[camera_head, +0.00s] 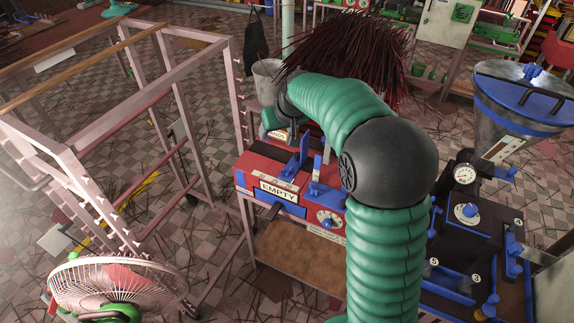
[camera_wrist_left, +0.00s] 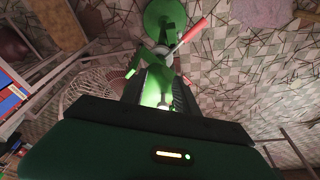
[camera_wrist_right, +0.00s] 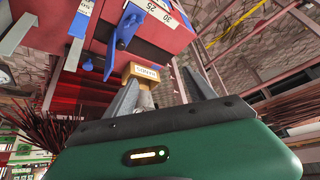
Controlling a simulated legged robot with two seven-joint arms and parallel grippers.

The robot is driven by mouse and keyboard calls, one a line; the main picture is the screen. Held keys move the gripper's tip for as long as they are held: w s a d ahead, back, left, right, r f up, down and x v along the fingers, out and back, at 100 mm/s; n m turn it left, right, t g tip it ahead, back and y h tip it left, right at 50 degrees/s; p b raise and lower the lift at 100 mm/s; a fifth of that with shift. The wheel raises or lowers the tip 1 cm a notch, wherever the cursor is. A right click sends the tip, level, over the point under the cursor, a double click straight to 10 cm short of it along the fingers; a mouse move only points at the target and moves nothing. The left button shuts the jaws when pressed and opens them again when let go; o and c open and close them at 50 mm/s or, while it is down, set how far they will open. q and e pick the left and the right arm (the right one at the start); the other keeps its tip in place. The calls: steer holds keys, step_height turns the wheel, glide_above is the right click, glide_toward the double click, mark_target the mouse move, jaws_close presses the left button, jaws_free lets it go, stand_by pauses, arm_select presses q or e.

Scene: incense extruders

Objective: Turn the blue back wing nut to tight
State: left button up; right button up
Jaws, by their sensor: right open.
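The red machine (camera_head: 240,160) with an "EMPTY" sign stands at the middle of the head view. Upright blue parts (camera_head: 304,147) show on its top, and I cannot tell for certain which is the back wing nut. In the right wrist view, a long blue wing-like part (camera_wrist_right: 122,38) stands against the red housing (camera_wrist_right: 160,38), above and just left of my right gripper (camera_wrist_right: 158,84). This gripper is open, its fingers apart from the blue part. In the left wrist view, my left gripper (camera_wrist_left: 158,92) is near a green object; whether it grips that is unclear.
A white fan (camera_head: 115,283) and a pale metal rack (camera_head: 170,80) stand on the left. A dark machine with a blue-rimmed hopper (camera_head: 525,95) is on the right. Red incense sticks (camera_head: 350,50) bunch behind. My right arm covers part of the red machine.

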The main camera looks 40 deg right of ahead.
steer(key=s+d+f+g, duration=0.1)
steer(key=s+f+g, duration=0.1)
steer(key=s, duration=0.5)
glide_toward(289, 175)
steer(key=w+f, duration=0.2)
steer(key=w+d+f, duration=0.1)
steer(key=f, duration=0.1)
steer(key=shift+w+f+b, duration=0.3)
steer(key=shift+w+f, duration=0.05)
steer(key=shift+f, duration=0.05)
arm_select(q)
steer(key=shift+w+d+f, duration=0.1)
steer(key=shift+d+f, duration=0.1)
steer(key=shift+d, duration=0.2)
arm_select(e)
steer(key=shift+d+f, duration=0.25)
steer(key=shift+f, duration=0.05)
steer(key=shift+c, duration=0.2)
steer(key=shift+a+r, duration=0.1)
steer(key=shift+a, duration=0.1)
steer(key=c, duration=1.3)
arm_select(q)
steer(key=shift+a, duration=0.15)
arm_select(e)
steer(key=shift+c, duration=0.2)
